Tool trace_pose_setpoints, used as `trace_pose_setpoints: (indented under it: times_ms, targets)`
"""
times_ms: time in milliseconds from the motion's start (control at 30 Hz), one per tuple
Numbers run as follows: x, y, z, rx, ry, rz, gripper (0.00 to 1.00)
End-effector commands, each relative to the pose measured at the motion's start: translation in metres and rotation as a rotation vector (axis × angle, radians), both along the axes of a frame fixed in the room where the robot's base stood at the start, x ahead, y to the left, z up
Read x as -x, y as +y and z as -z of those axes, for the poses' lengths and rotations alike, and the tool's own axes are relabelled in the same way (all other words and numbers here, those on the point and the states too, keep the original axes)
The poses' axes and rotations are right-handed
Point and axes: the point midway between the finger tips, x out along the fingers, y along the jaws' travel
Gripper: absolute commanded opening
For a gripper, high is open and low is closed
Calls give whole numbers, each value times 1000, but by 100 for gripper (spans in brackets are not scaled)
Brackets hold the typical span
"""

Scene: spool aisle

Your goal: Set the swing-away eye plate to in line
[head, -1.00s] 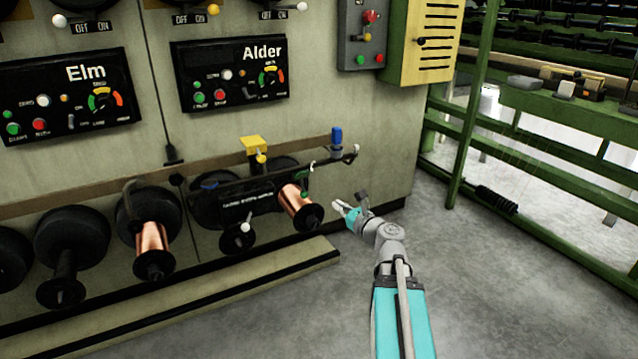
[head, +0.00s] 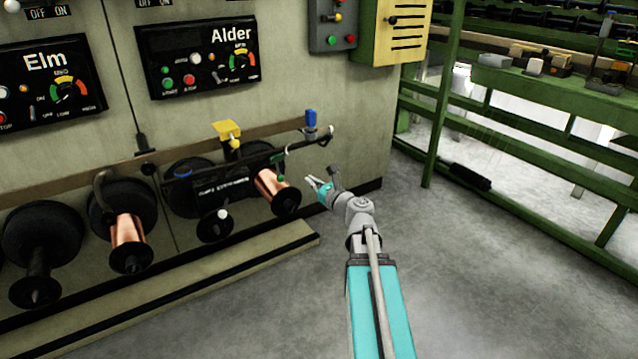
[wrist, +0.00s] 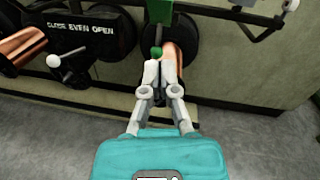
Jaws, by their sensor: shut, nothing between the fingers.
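A small green piece (head: 279,160) with a green knob (head: 281,178) hangs near the right end of the rail, over the right copper spool (head: 268,182). It appears to be the swing-away eye plate; its setting is too small to tell. In the wrist view the green piece (wrist: 159,12) and its knob (wrist: 156,52) are just beyond my fingertips, in front of the copper spool (wrist: 171,60). My gripper (head: 311,182) is shut and empty, to the right of the spool in the head view. It also shows shut in the wrist view (wrist: 160,70).
A plate reading "CLOSE EVEN OPEN" (wrist: 80,29) and a white-knobbed lever (wrist: 54,60) are left of my gripper. A dark arm with a white tip (wrist: 290,5) is to the right. A low ledge (head: 230,260) runs beneath the spools.

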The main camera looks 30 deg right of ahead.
Motion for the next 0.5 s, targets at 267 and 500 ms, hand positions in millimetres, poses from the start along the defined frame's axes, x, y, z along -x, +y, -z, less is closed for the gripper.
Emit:
trace_pose_setpoints:
  times_ms: [267,500]
  targets:
    - [-46,6,-2,0,0,-1,0]
    - [-74,13,-13,0,0,0,0]
